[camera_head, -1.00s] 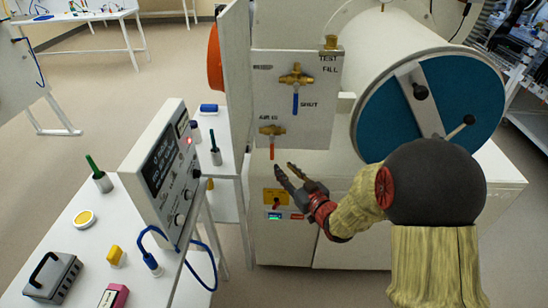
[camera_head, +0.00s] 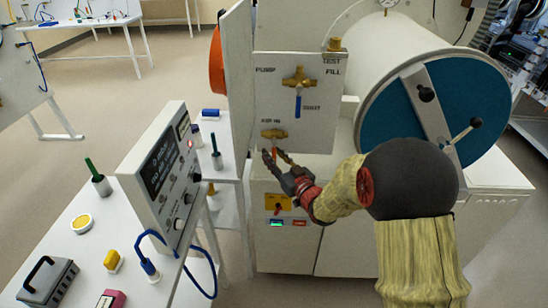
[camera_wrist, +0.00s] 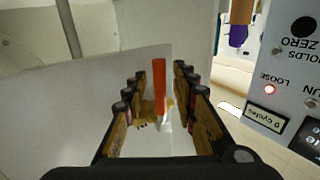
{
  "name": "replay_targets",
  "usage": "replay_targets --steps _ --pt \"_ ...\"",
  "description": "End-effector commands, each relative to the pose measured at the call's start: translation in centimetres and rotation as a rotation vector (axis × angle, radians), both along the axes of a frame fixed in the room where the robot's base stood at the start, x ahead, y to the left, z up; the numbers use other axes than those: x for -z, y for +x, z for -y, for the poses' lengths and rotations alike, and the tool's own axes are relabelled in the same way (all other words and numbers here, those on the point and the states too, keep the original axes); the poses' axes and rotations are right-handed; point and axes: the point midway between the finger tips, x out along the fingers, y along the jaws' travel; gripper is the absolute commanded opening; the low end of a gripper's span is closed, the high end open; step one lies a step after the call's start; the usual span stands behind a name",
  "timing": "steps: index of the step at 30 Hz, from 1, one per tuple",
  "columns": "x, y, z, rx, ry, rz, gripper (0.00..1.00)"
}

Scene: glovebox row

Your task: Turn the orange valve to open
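The orange valve handle (camera_wrist: 159,88) hangs straight down from a brass body (camera_head: 274,134) at the lower part of the white panel, under a label that appears to read "AIR IN". My gripper (camera_head: 272,152) is open at this handle. In the wrist view my gripper (camera_wrist: 158,82) has its two fingers apart, with the orange handle between them and a visible gap on each side. In the head view the fingers partly hide the handle. A second brass valve (camera_head: 299,76) with a blue handle (camera_head: 298,104) sits above it.
The white panel (camera_head: 335,110) stands beside a large cylinder with a blue door (camera_head: 450,105). An instrument box (camera_head: 160,175) with a lit red light stands on the white bench (camera_head: 60,200) at left. A box with a red switch (camera_head: 278,206) sits below the valve.

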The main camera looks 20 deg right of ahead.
Motion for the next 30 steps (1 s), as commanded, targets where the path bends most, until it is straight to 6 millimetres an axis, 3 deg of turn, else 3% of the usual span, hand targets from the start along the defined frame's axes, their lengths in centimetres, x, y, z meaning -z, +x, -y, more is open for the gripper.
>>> replay_targets --steps 4,18,30 --pt "-0.02 -0.02 0.02 0.0 0.0 0.0 0.27" --pt "0.0 -0.05 0.02 0.0 0.0 0.0 0.0" --pt "0.01 -0.05 0.02 0.0 0.0 0.0 0.0"
